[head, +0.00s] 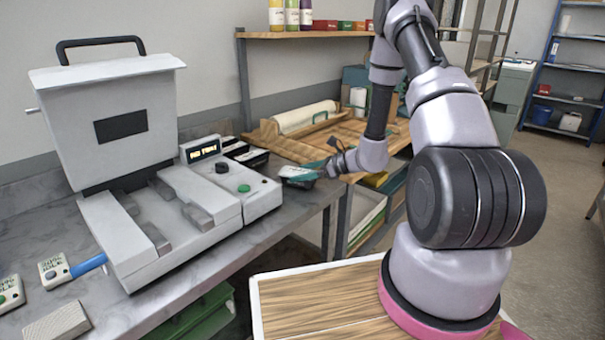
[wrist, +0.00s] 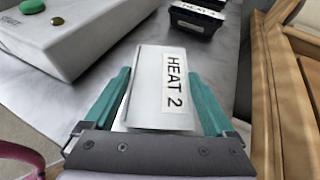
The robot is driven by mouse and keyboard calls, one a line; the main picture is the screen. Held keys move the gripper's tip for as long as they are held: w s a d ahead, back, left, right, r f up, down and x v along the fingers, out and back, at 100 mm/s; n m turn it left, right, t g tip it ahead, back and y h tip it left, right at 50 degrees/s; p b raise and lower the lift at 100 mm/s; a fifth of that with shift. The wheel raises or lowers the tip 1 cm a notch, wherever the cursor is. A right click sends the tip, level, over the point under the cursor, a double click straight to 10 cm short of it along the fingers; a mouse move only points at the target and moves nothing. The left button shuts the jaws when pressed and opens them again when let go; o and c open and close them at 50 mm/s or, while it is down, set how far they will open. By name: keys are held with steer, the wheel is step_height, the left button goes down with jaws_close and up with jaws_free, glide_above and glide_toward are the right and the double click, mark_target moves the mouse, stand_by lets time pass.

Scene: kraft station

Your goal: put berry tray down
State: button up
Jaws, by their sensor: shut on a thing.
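My gripper (wrist: 160,84) is shut on a tray with a white top labelled "HEAT 2" (wrist: 150,98), which I take for the berry tray. Its teal fingers lie along the tray's two sides. In the head view the tray (head: 298,173) is at the right end of the grey counter (head: 262,238), with my gripper (head: 316,168) reaching it from the right. The tray's contents are hidden under the white top. I cannot tell whether its base touches the counter.
Labelled black trays (head: 252,158) stand behind on the counter; one shows ahead in the wrist view (wrist: 196,20). A grey-white machine (head: 165,215) with a small display stands left of the held tray. A wooden bench (head: 290,148) lies to the right. Bare counter surrounds the tray.

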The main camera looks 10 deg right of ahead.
steer(key=shift+f, duration=0.15)
steer(key=o, duration=1.4)
steer(key=shift+c, duration=0.2)
